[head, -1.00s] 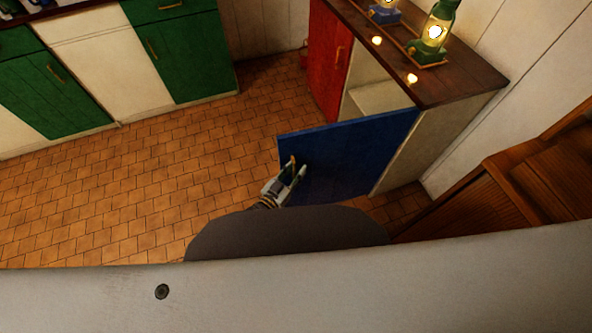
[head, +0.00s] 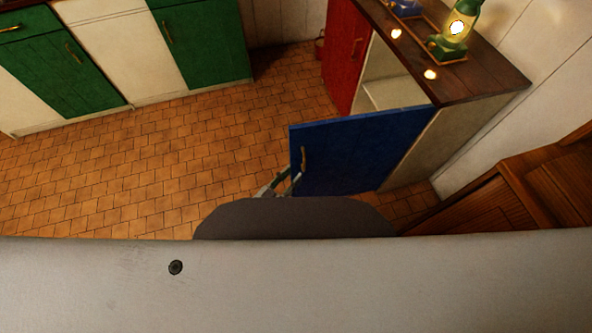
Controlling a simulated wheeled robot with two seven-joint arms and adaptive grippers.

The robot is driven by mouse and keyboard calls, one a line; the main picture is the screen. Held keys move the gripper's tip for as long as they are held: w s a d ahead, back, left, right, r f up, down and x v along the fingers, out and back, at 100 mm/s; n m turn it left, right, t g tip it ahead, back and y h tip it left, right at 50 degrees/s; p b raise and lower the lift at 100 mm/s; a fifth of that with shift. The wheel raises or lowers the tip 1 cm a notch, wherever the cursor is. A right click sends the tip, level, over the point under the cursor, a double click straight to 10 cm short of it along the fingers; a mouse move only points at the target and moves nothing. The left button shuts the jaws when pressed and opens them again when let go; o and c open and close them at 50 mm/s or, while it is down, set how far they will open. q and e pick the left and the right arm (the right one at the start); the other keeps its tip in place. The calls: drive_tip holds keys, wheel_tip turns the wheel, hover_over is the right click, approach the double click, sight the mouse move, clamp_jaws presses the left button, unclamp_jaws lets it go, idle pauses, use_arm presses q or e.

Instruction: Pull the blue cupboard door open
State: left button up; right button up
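The blue cupboard door (head: 350,155) stands swung well out from the cupboard (head: 425,150), and part of the pale inside (head: 388,85) shows behind it. Its brass handle (head: 303,158) is upright near the door's free left edge. My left gripper (head: 291,175) is just below and left of the handle, at the door's free edge. Its fingers look spread, with nothing seen between them. Its rear part is hidden behind my own body. My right gripper is not in view.
A red door (head: 345,55) closes the cupboard's far part. Lanterns (head: 455,35) and small lights stand on the wooden top (head: 480,75). Wooden furniture (head: 530,190) is at the right. Green-doored cabinets (head: 60,65) line the back left. The tiled floor (head: 170,160) left of the door is clear.

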use_arm(q)
drive_tip(key=shift+v, duration=2.05)
drive_tip(key=shift+s, duration=0.1)
